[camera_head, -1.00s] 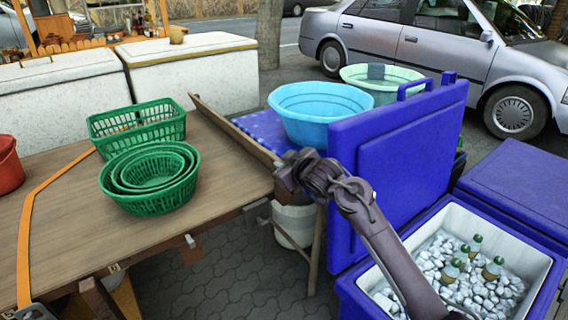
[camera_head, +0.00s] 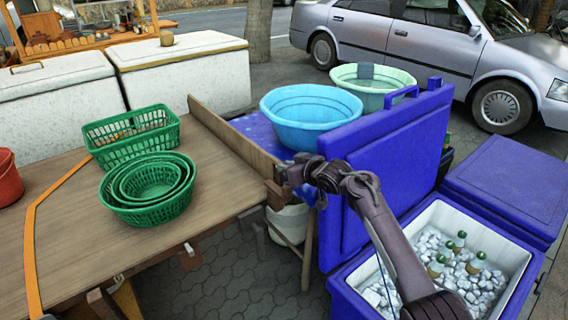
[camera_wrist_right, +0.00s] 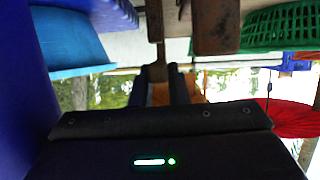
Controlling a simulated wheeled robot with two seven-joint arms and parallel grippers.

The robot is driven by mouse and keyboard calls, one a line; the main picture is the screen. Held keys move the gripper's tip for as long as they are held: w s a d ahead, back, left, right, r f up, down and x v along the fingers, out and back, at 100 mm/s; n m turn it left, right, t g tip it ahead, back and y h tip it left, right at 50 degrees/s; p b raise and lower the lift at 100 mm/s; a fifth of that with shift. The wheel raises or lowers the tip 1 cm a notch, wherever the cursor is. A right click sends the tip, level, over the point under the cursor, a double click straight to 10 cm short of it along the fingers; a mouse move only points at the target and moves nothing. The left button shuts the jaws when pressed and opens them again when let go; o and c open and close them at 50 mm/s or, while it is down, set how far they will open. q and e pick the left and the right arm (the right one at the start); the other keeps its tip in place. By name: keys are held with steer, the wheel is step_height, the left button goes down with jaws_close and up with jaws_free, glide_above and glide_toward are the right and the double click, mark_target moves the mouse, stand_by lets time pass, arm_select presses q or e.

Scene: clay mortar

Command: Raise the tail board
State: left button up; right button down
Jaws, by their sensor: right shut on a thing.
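The tail board (camera_head: 235,136) is a long wooden plank along the right edge of the wooden table bed (camera_head: 75,225). It stands up from the bed, its inner face showing. My right gripper (camera_head: 279,187) is at the board's near end and shut on it. In the right wrist view, my right gripper's dark fingers (camera_wrist_right: 168,88) close around a narrow brown piece; the fingertips are partly hidden there. My left gripper is not in view.
Green baskets (camera_head: 150,187) and an orange strap (camera_head: 30,235) are on the bed. Just beyond the board are a blue basin (camera_head: 310,112) and a pale green basin (camera_head: 372,80). An open blue cooler's lid (camera_head: 385,160) stands close to my right arm. A white bucket (camera_head: 288,222) is below.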

steer(key=c, duration=1.4)
jaws_free()
